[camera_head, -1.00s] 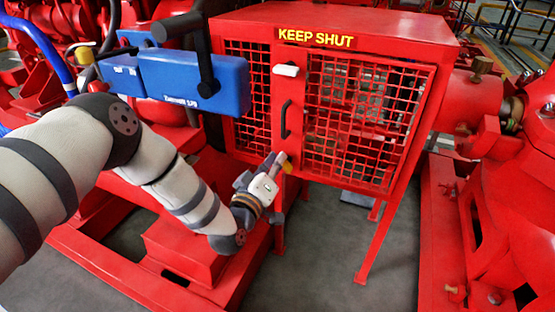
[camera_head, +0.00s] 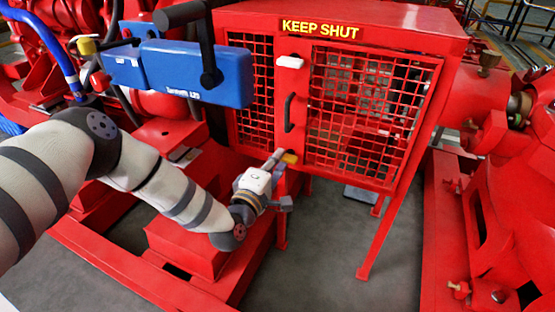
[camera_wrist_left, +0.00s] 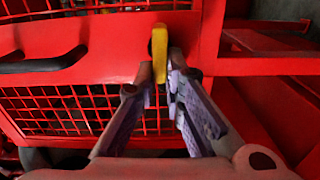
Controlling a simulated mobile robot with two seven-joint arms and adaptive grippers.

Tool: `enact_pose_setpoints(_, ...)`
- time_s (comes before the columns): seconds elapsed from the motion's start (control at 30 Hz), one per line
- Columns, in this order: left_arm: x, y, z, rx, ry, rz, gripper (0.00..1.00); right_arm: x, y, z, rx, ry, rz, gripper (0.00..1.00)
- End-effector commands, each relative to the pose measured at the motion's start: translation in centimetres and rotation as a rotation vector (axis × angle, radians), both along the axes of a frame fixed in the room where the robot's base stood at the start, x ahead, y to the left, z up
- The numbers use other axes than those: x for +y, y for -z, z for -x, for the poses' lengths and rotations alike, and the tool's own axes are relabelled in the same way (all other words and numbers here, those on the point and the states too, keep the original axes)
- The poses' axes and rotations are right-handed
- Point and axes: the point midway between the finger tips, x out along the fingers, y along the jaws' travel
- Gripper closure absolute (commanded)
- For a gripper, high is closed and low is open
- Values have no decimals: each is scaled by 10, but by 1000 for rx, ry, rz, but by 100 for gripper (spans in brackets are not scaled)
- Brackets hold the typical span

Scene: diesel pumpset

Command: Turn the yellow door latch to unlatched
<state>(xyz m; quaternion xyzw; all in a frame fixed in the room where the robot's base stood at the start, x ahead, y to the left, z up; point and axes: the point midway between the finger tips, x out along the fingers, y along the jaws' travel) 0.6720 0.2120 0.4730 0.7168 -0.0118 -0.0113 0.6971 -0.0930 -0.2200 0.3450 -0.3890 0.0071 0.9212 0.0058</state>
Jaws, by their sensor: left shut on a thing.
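The yellow door latch (camera_head: 290,157) is at the lower edge of the red cage door (camera_head: 355,125), below the black handle. In the head view it lies close to level. In the left wrist view the latch (camera_wrist_left: 160,54) is a narrow yellow bar between the finger ends. My left gripper (camera_head: 277,160) reaches it from the lower left and is shut on it; its fingers (camera_wrist_left: 158,82) show in the wrist view. The fingers partly hide the latch. My right gripper is not in view.
A black door handle (camera_head: 288,112) and a white block (camera_head: 289,62) are on the cage above the latch. A blue box (camera_head: 195,72) with a black lever stands left of the cage, above my left arm. Red frame beams surround the cage legs; grey floor lies below.

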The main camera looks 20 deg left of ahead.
Motion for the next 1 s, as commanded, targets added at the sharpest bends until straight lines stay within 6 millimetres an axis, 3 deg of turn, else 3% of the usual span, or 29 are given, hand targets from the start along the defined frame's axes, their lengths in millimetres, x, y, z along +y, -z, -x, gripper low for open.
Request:
enact_pose_setpoints(0.63,-3,2,1,5,8,46,100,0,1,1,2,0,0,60)
enact_pose_setpoints(0.67,-3,2,1,5,8,46,86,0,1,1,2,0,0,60)
enact_pose_setpoints(0.73,-3,1,1,4,7,46,70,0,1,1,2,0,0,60)
enact_pose_setpoints(1.0,-1,1,0,3,3,44,70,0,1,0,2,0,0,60)
